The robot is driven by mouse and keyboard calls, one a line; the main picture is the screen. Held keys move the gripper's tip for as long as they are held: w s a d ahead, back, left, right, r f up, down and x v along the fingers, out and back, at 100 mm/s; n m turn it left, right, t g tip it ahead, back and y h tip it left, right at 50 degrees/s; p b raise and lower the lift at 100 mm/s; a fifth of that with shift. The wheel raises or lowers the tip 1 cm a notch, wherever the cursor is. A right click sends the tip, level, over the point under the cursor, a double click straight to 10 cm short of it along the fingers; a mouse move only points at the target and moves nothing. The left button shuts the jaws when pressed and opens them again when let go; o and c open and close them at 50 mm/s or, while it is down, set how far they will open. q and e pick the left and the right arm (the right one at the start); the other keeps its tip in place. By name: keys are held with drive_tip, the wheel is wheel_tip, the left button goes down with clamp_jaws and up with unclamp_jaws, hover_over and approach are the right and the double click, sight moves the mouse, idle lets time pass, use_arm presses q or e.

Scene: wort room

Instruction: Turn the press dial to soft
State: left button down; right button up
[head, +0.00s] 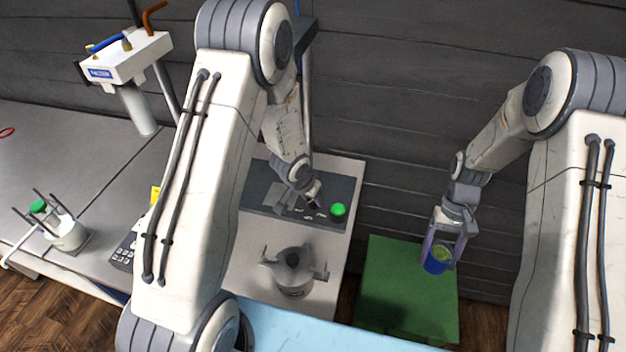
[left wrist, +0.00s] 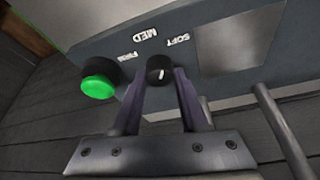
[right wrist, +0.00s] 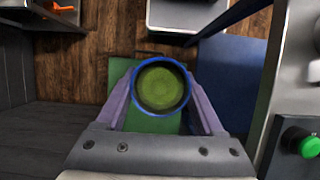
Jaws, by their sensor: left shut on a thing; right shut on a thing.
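The press dial (left wrist: 159,69) is a small black knob on the dark grey press panel (head: 258,188), below the labels FIRM, MED and SOFT in the left wrist view. A short white mark shows on its face; I cannot tell for certain which label it points at. My left gripper (left wrist: 160,82) is shut on the dial, one finger on each side. In the head view the left gripper (head: 312,196) is at the panel and largely hides the dial. My right gripper (head: 447,240) is shut on a blue cup (head: 435,266) with green contents, seen from above in the right wrist view (right wrist: 161,62).
A green button (head: 338,210) sits on the panel close to the dial. A grey pronged fixture (head: 294,270) stands in front of it. A green block surface (head: 400,310) lies beneath the cup. A white-and-blue labelled machine (head: 125,60) stands at the back left.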

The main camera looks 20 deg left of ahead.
use_arm(q)
drive_tip(key=m+p, duration=0.1)
drive_tip(key=p, duration=0.2)
drive_tip(key=m+h+p, duration=0.1)
drive_tip(key=m+p, duration=0.2)
drive_tip(key=p, duration=0.2)
drive_tip(key=shift+w+a+r+m+g+h+p, duration=0.1)
drive_tip(key=shift+a+r+m+g+h+p, duration=0.05)
drive_tip(key=shift+r+m+g+h+p, duration=0.2)
drive_tip(key=shift+f+m+p, duration=0.25)
drive_tip(key=shift+m+p, duration=0.4)
drive_tip(key=shift+p, duration=0.15)
drive_tip(key=shift+c, duration=2.2)
unclamp_jaws()
drive_tip(key=shift+f+h, duration=0.1)
drive_tip(key=shift+h, duration=0.15)
drive_tip(key=shift+a+r, duration=0.15)
drive_tip(key=shift+r, duration=0.3)
drive_tip(key=v, duration=1.1)
drive_tip(key=shift+p, duration=0.45)
